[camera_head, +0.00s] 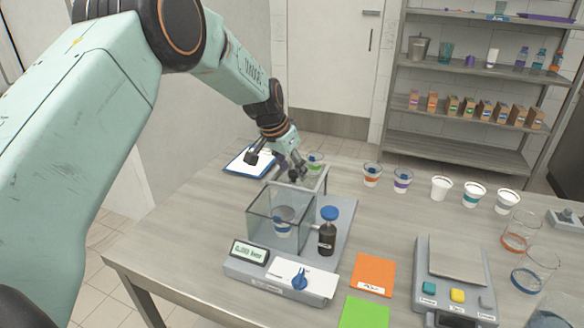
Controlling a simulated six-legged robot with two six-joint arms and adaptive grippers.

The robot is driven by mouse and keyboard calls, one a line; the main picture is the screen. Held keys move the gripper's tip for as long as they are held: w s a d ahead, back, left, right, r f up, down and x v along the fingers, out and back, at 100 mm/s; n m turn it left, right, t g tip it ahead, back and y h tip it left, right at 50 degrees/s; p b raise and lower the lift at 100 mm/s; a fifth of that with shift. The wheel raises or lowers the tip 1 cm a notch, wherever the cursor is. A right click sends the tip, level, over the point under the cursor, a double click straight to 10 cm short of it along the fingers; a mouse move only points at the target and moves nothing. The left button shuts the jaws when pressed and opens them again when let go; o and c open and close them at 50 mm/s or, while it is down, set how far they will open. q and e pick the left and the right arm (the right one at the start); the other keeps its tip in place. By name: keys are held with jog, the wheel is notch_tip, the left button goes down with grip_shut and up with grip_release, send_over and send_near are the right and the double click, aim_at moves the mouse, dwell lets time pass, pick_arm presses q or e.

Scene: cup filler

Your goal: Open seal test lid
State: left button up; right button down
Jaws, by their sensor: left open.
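The seal tester (237,267) stands on the table, with a clear box (262,217) on its base. Whether a finger touches the panel is unclear. My right gripper is out of view.
A dark bottle with a blue cap (327,236) stands close to the box's right side. A clipboard (243,163) lies behind, several cups (441,188) stand to the right, and a scale (455,265) is at front right.

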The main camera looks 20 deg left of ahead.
pick_arm(q)
jog(key=v, duration=1.1)
jog(key=shift+r, duration=0.3)
jog(key=shift+a, duration=0.1)
